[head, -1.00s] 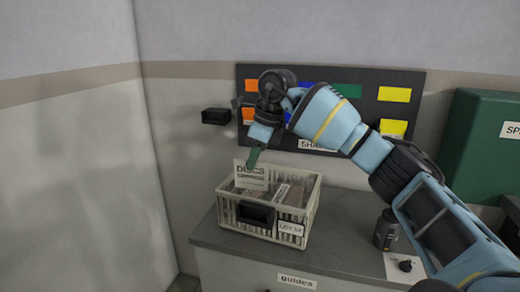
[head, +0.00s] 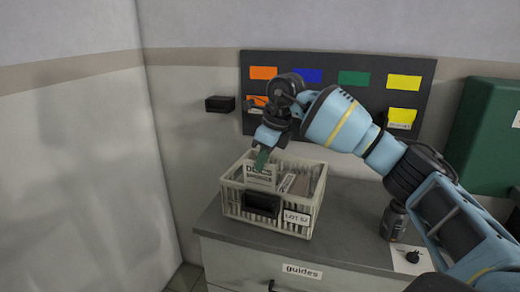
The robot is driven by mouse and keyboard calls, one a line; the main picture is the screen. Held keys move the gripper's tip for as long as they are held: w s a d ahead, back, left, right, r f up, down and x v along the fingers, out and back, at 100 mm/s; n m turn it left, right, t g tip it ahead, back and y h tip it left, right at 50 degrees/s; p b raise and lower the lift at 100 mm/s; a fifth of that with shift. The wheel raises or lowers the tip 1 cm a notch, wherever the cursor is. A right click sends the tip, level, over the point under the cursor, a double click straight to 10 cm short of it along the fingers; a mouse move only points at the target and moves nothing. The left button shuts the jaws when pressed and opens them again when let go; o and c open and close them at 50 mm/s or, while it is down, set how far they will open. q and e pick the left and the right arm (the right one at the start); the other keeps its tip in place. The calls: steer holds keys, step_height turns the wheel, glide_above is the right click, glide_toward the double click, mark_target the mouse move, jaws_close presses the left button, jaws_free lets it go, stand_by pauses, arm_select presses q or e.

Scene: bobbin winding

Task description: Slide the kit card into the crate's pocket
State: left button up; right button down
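The kit card (head: 259,176) is a white card with dark print that reads roughly "DISCS". It stands upright at the front of the cream crate (head: 297,229), just above the black pocket (head: 261,204) on the crate's front wall. Its lower edge is at about the crate's front rim; I cannot tell whether it has entered the pocket. My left gripper is not in view.
The crate stands on a grey cabinet top (head: 345,215) and holds several items. A dark bottle-like object (head: 393,222) stands to its right. Behind is a dark board (head: 330,65) with coloured labels. A small black box (head: 220,104) is on the wall at left.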

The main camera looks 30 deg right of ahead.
mark_target(262, 186)
steer(key=shift+f, duration=0.55)
steer(key=shift+f, duration=0.15)
steer(key=shift+f+b, duration=0.3)
steer(key=shift+f, duration=2.5)
steer(key=shift+f, duration=0.45)
steer(key=c, duration=1.5)
jaws_free()
steer(key=shift+c, duration=0.2)
steer(key=shift+v, duration=3.9)
